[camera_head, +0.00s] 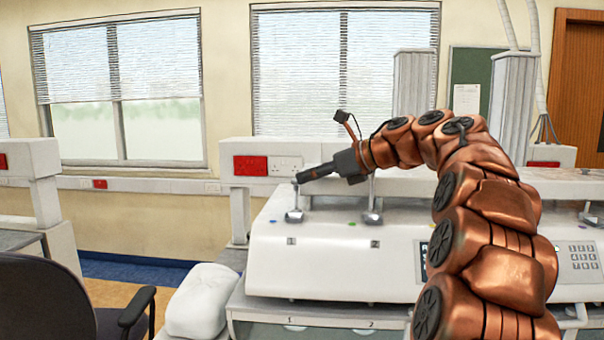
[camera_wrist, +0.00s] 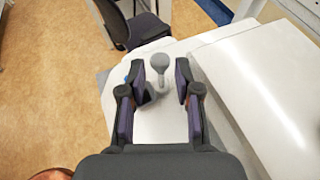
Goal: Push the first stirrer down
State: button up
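The first stirrer (camera_head: 294,214) is a small grey metal piece on top of the white machine (camera_head: 330,262), just behind the label 1. My black gripper (camera_head: 303,177) reaches left over the machine, its tips just above this stirrer. In the wrist view, my gripper (camera_wrist: 162,82) has its two fingers spread apart. The stirrer's rounded grey knob (camera_wrist: 160,62) shows between the fingertips there, with gaps on both sides, and neither finger visibly touches it. A second stirrer (camera_head: 372,216) stands to the right, behind the label 2, with its upper part near my wrist.
A white bag-like object (camera_head: 203,301) sits at the machine's left end. A black office chair (camera_head: 55,300) stands at the lower left. A keypad (camera_head: 582,257) is on the machine's right side. The floor (camera_wrist: 45,90) is open on the left in the wrist view.

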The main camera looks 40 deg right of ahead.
jog(key=shift+p+x, duration=0.3)
jog(key=shift+x, duration=1)
grip_shut()
